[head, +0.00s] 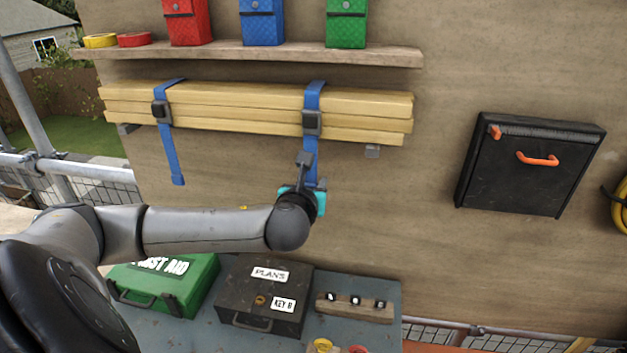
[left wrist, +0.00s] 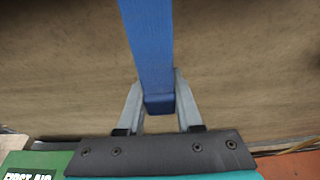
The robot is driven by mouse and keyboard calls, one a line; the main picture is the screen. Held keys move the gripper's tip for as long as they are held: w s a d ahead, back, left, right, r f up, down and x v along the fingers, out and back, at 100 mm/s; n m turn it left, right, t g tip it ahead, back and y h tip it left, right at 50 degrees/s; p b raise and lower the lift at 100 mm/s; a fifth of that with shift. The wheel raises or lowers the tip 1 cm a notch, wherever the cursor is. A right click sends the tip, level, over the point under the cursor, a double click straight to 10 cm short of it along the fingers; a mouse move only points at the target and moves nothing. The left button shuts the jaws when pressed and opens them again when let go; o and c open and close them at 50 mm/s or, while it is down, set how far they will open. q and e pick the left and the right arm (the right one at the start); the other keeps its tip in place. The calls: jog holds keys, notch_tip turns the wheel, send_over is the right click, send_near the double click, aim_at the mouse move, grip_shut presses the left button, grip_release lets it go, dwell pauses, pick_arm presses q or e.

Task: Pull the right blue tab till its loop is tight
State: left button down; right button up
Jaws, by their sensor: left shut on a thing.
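Two blue straps with dark buckles loop around a stack of yellow timber boards (head: 240,111) on the wall. The right blue strap's tab (head: 310,148) hangs down from its buckle (head: 312,123). My left gripper (head: 309,180) is below that buckle, shut on the right tab near its lower end. In the left wrist view the blue tab (left wrist: 148,45) runs down between the two fingers (left wrist: 158,108). The left blue tab (head: 171,155) hangs free from its buckle (head: 161,112). I cannot tell how tight either loop is. My right gripper is not in view.
A shelf (head: 250,55) above holds red, blue and green pouches and tape rolls. A black wall box (head: 530,180) with an orange handle is at right.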

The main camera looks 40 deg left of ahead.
pick_arm(q)
jog(key=shift+f, duration=0.55)
grip_release()
jog(key=shift+r, duration=0.1)
dwell(0.4)
jog(key=shift+s+d+p, duration=0.4)
jog(key=shift+s+d, duration=0.1)
jog(key=shift+s, duration=0.4)
jog(key=shift+s+d+p, duration=0.35)
jog(key=shift+s+d, duration=0.1)
jog(key=shift+s, duration=0.4)
jog(key=shift+s+d+p, duration=0.4)
jog(key=shift+s+d, duration=0.1)
jog(key=shift+s, duration=0.4)
